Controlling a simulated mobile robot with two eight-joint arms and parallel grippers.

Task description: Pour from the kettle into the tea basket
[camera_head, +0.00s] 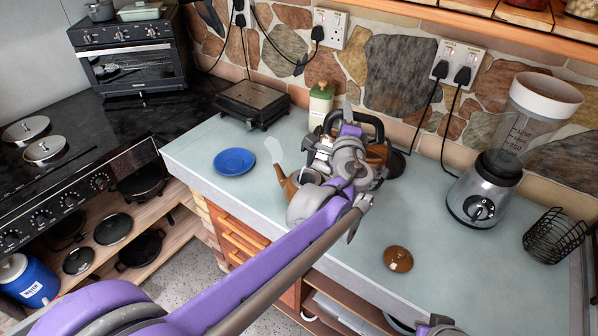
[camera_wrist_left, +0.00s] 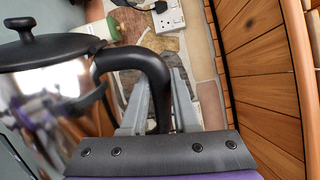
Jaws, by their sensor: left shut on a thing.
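The kettle (camera_wrist_left: 50,85) is shiny metal with a black lid and a black curved handle. My left gripper (camera_wrist_left: 160,100) is shut on its handle. In the head view the kettle (camera_head: 321,148) is mostly hidden behind my left gripper (camera_head: 350,135), above the counter's middle. A brown vessel (camera_head: 286,188) with a pale upright spout-like part shows left of it, partly covered by my arm. A brown lid (camera_head: 397,258) lies on the counter. I cannot make out a tea basket inside the vessel. A grey part of my right arm (camera_head: 440,326) just enters at the bottom edge.
A blue plate (camera_head: 234,161) lies at the counter's left. A blender (camera_head: 497,160) and a black wire basket (camera_head: 554,238) stand right. The front right counter is mostly clear.

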